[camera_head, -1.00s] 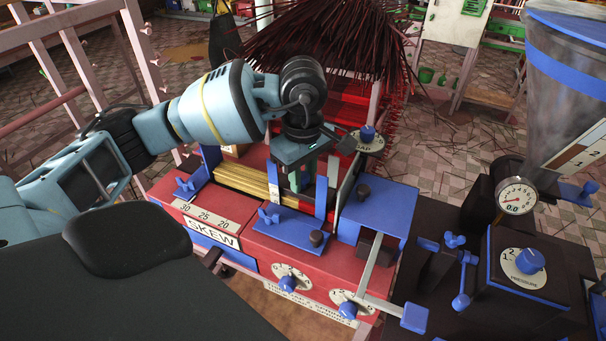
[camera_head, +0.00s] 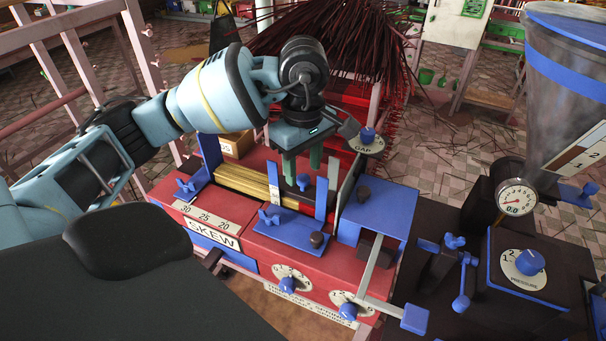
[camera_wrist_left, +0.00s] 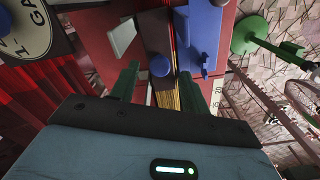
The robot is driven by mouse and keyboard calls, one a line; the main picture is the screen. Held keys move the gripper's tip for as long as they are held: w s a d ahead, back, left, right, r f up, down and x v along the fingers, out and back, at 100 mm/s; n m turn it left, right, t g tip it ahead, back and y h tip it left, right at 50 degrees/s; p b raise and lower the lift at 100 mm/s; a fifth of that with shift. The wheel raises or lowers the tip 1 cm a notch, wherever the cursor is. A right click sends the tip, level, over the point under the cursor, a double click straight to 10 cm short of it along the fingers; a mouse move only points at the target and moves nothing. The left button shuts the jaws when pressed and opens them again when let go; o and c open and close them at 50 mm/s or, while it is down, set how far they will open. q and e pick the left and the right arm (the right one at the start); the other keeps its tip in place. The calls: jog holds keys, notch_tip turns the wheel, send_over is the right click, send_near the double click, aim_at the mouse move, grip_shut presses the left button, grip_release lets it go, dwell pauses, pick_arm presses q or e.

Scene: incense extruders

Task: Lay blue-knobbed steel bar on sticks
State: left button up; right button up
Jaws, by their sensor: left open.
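The steel bar with its blue knob (camera_head: 303,182) lies low in the red machine's tray, between the blue uprights and at the right part of the yellow sticks (camera_head: 240,182). In the left wrist view the blue knob (camera_wrist_left: 162,66) sits on a dark bar, with a strip of yellow sticks (camera_wrist_left: 170,96) beside and below it. How fully the bar rests on the sticks is hidden. My left gripper (camera_head: 302,172) is open and empty just above the knob, with its green fingers pointing down on either side. My right gripper is not in view.
A dial marked GAP (camera_head: 367,143) stands close to the right of my left gripper. Blue uprights (camera_head: 321,197) and a blue plate (camera_head: 387,212) flank the tray. Dark red sticks (camera_head: 335,40) pile up behind. A clear hopper (camera_head: 565,90) stands at the right.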

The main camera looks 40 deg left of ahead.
aim_at(303, 177)
pick_arm(q)
notch_tip(303, 177, up, 9)
jog(key=shift+p, duration=0.45)
jog(key=shift+f, duration=0.15)
dwell(1.0)
